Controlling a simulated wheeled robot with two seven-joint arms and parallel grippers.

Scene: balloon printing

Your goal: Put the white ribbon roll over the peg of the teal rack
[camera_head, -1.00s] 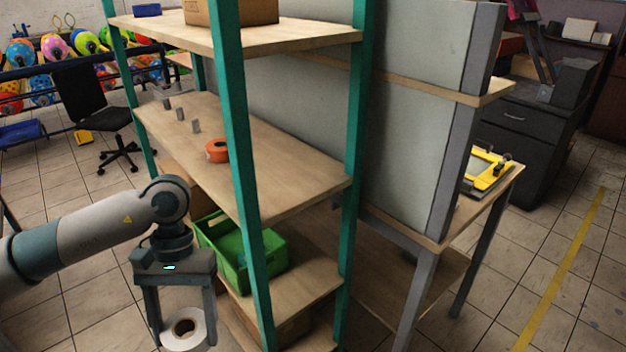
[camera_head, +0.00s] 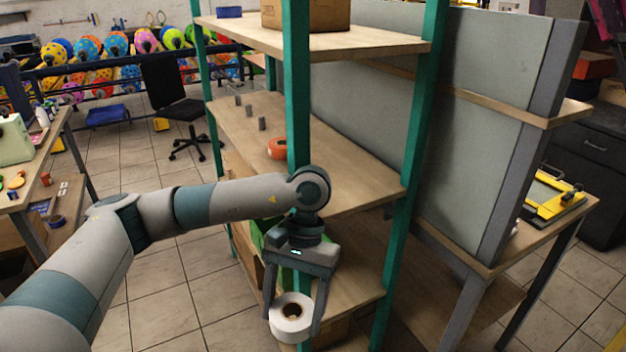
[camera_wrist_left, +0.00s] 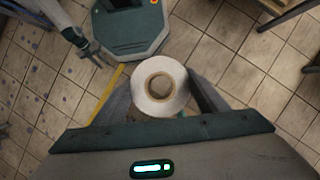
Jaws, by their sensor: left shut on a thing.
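The white ribbon roll (camera_head: 288,330) hangs between the fingers of my left gripper (camera_head: 292,312), which is shut on it. In the left wrist view the roll (camera_wrist_left: 143,90) shows its open core between both fingers. The teal rack (camera_head: 298,90) stands behind. Several short grey pegs (camera_head: 249,111) stand in a row on its middle shelf (camera_head: 345,180). The held roll is in front of the rack, below the middle shelf and apart from the pegs. My right gripper (camera_wrist_left: 90,50) shows small at the upper left of the left wrist view; its opening is unclear.
An orange roll (camera_head: 278,148) sits on the middle shelf near the pegs. A cardboard box (camera_head: 305,14) is on the top shelf. A front teal post stands close behind my left wrist. A green bin (camera_head: 257,234) is partly hidden lower down.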

